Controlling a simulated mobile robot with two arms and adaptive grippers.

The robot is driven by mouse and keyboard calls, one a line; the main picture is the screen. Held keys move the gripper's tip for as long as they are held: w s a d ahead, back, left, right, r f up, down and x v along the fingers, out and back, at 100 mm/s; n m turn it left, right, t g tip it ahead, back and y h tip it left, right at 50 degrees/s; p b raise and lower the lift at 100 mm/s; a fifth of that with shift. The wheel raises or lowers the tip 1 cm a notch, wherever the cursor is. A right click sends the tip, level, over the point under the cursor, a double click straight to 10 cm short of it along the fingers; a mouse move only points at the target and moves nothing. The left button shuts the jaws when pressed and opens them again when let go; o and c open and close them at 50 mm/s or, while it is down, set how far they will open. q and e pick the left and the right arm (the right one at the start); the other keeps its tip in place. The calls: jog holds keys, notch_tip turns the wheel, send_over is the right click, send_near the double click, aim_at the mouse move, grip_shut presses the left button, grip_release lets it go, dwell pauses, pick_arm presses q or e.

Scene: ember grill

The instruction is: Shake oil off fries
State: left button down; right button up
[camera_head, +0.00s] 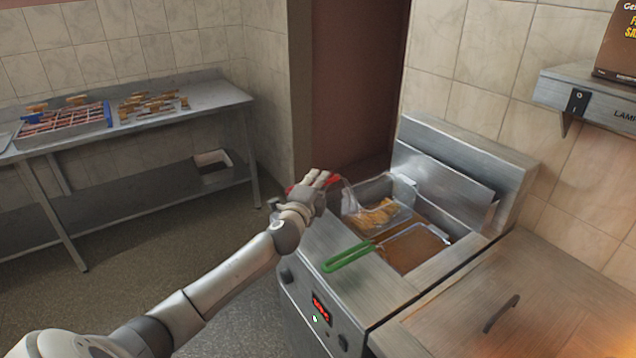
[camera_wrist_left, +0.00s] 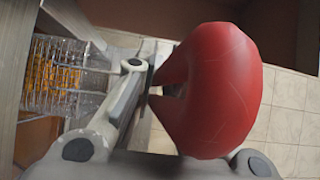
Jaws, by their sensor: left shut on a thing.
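The fries (camera_head: 378,214) lie in a wire fry basket (camera_head: 350,202) at the left well of the steel fryer (camera_head: 330,245). The basket has a red handle (camera_head: 300,184). My left gripper (camera_head: 318,182) is shut on the red handle, at the fryer's left side. In the left wrist view the red handle (camera_wrist_left: 215,90) fills the right middle, and the mesh basket (camera_wrist_left: 75,80) with orange fries shows at the left. I cannot tell how far the basket is above the oil. My right gripper is not in view.
A second basket with a green handle (camera_head: 348,256) sits at the right well, over brown oil (camera_head: 412,250). A steel counter (camera_head: 480,305) adjoins at the right. Open floor lies between.

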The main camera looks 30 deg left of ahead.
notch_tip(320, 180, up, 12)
jog(key=p, duration=1.1)
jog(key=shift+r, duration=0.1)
